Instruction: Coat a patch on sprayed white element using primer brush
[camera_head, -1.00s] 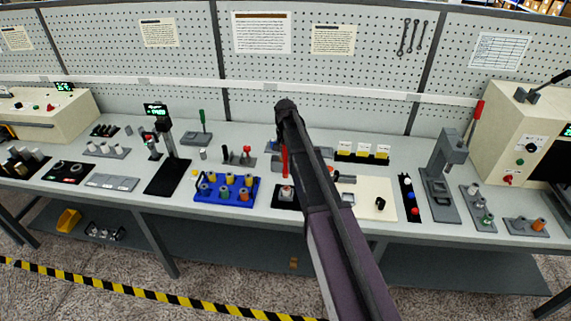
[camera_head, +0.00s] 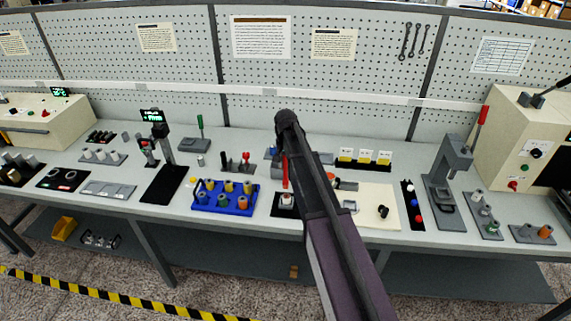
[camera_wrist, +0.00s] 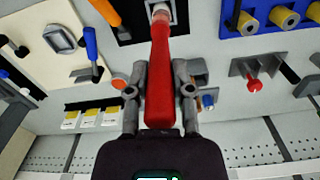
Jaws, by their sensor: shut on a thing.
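My gripper (camera_wrist: 160,92) is shut on the red handle of the primer brush (camera_wrist: 160,70). In the head view the red handle (camera_head: 285,172) shows beside my arm, pointing down at the bench. The brush's pale head (camera_wrist: 160,12) is at the top of the wrist view, over a small white element (camera_wrist: 178,14) on a black square base. In the head view this white element (camera_head: 286,199) sits on the black base just below the handle. The brush head looks very close to the element, but I cannot tell whether they touch. The coated patch cannot be made out.
A blue tray (camera_head: 224,210) of colored spools stands left of the black base. A cream board (camera_head: 365,218) with metal parts lies right. In the wrist view, blue-handled (camera_wrist: 91,45) and orange-handled (camera_wrist: 105,12) tools are close by. Yellow bins (camera_head: 365,160) stand behind.

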